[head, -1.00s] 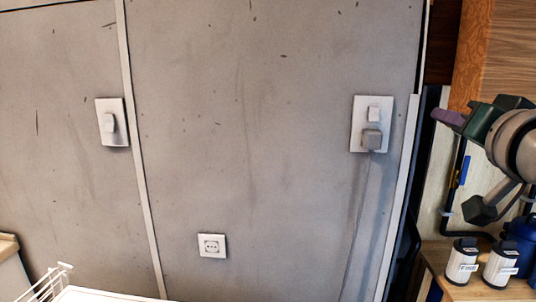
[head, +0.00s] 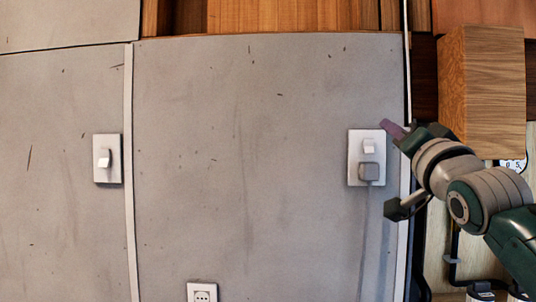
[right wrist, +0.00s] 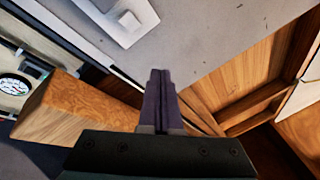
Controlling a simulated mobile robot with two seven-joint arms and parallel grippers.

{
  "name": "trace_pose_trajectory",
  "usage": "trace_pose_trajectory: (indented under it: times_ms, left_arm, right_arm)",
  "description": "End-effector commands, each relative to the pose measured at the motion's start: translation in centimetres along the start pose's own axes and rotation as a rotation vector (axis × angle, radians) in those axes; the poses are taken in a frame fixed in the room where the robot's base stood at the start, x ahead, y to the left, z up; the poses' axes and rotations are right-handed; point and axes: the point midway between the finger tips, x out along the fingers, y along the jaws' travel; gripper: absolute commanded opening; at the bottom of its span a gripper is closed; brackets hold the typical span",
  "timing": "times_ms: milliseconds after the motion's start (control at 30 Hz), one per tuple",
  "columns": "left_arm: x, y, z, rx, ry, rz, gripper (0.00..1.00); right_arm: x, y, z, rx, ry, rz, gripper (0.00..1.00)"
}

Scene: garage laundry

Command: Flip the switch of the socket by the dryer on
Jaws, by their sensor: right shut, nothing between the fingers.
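A white socket plate (head: 353,172) is on the grey wall panel at the right. It has a rocker switch (head: 369,146) above a grey plug (head: 369,172) with a cable hanging down. My right gripper (head: 388,127) is shut and empty, just right of the plate's upper corner, its purple fingertips pointing left. In the right wrist view the shut fingers (right wrist: 159,85) point toward the panel, and the plate (right wrist: 95,12) with its switch (right wrist: 130,20) shows at the top left. Contact with the plate cannot be made out. My left gripper is not in view.
Another switch plate (head: 107,174) is on the panel at the left. A lower socket (head: 202,292) is at the bottom edge. A wooden box (head: 490,85) juts out beside my right arm. The panel between the plates is clear.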

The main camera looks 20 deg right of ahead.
Motion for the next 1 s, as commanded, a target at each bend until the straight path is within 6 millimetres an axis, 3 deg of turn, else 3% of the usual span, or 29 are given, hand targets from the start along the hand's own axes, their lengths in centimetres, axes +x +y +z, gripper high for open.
trace_pose_trajectory:
  times_ms: [500, 1000]
  left_arm:
    - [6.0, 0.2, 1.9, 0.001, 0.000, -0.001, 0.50]
    - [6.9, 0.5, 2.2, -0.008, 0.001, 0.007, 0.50]
  right_arm:
    - [4.4, 3.7, 3.7, -0.002, 0.000, 0.001, 0.00]
    - [5.8, 4.3, 4.2, -0.001, -0.001, 0.000, 0.00]
